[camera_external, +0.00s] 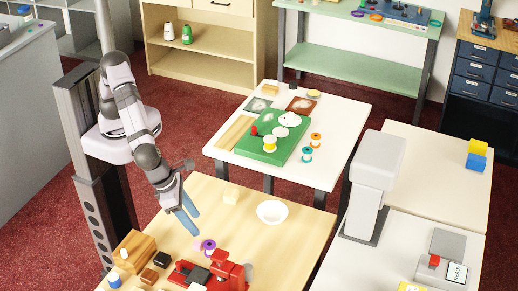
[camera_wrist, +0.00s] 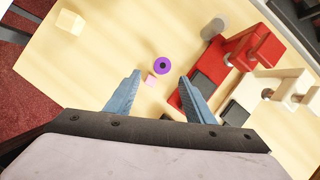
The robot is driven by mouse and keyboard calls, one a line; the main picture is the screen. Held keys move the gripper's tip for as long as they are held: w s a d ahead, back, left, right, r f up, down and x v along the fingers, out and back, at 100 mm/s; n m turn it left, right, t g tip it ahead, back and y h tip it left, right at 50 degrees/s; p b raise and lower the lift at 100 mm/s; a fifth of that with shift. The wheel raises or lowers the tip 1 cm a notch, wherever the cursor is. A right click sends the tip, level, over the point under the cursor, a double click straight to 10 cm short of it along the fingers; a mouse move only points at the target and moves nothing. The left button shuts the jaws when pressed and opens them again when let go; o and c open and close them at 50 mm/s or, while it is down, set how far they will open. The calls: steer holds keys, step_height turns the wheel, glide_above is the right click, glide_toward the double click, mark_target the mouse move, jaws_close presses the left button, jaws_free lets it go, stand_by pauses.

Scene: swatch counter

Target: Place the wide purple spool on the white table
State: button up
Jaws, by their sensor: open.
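The purple spool (camera_external: 208,245) stands on the light wooden table (camera_external: 190,190), with its round end up, beside a red device. It also shows in the wrist view (camera_wrist: 163,66), ahead of my fingertips and roughly between them. My gripper (camera_external: 191,226) is open and empty above this table; its blue fingers also show in the wrist view (camera_wrist: 160,78), apart from the spool. The white table (camera_external: 345,108) stands farther back, with a green board (camera_external: 268,143), a yellow spool (camera_external: 269,144), an orange spool (camera_external: 315,140) and a teal-ended spool (camera_external: 307,155) on it.
Paler tables stand at right. The white table's right side has bare room.

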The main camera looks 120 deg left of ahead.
steer(key=s+a+f+n+g+h, duration=0.1)
steer(key=s+a+f+n+g, duration=0.1)
steer(key=s+a+n, duration=1.9)
steer(key=a+n+g, duration=0.1)
steer(key=a+n, duration=0.1)
steer(key=n, duration=0.6)
steer(key=shift+s+g+h, duration=0.2)
steer(key=shift+g+h, duration=0.1)
steer(key=shift+h, duration=0.1)
steer(key=shift+o, duration=0.5)
steer(key=shift+s+a+f+n, duration=0.15)
steer(key=shift+s+a+n, duration=0.05)
steer(key=shift+s+n, duration=0.35)
steer(key=shift+w, duration=0.1)
